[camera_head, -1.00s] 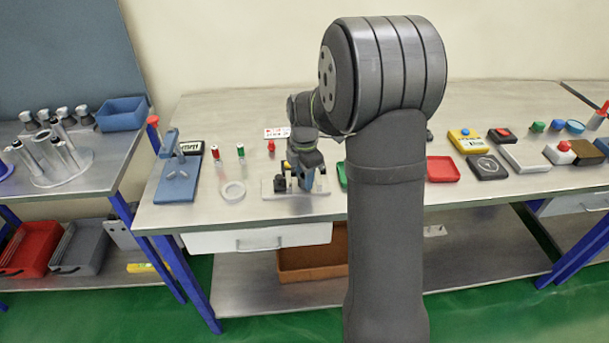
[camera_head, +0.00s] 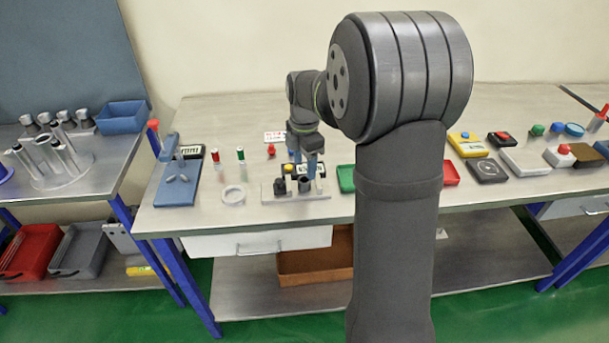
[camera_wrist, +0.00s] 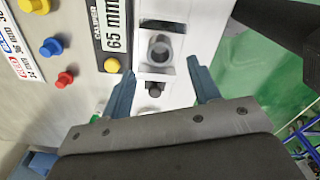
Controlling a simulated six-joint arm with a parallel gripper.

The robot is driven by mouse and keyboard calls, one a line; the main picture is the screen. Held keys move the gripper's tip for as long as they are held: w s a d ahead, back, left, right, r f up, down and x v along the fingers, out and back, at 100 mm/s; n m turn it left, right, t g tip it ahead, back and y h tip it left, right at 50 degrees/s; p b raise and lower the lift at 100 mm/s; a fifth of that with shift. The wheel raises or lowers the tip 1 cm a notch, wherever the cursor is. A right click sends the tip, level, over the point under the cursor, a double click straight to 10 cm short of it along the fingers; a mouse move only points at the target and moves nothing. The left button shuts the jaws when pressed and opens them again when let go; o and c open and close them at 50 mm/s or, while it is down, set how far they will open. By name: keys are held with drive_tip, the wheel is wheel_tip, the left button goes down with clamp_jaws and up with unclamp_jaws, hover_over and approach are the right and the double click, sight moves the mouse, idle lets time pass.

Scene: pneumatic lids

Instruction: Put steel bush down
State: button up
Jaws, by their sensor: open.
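The steel bush (camera_head: 304,185) is a short grey hollow cylinder on the light fixture plate (camera_head: 268,195), near the table's front edge. In the wrist view the bush (camera_wrist: 160,47) shows its dark bore, standing on the plate with a dark knob (camera_wrist: 155,90) beside it. My gripper (camera_head: 304,167) is above the plate, apart from the bush. Its two blue-grey fingers are spread wide with nothing between them; in the wrist view the gripper (camera_wrist: 160,70) shows the bush ahead of its fingertips. How the bush's lower end sits on the plate is hidden.
A black-and-yellow block with a 65 mm display (camera_wrist: 112,30) lies close behind the plate. A white ring (camera_head: 233,194) and a blue stand (camera_head: 177,188) are to the left. A green tray (camera_head: 346,178) is to the right, partly behind my arm.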

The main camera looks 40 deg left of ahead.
sight(304, 179)
wheel_tip(304, 179, up, 6)
drive_tip(key=shift+f, duration=0.1)
idle(0.4)
wheel_tip(304, 179, down, 12)
wheel_tip(304, 179, up, 3)
drive_tip(key=shift+r, duration=0.5)
drive_tip(key=shift+f, duration=0.15)
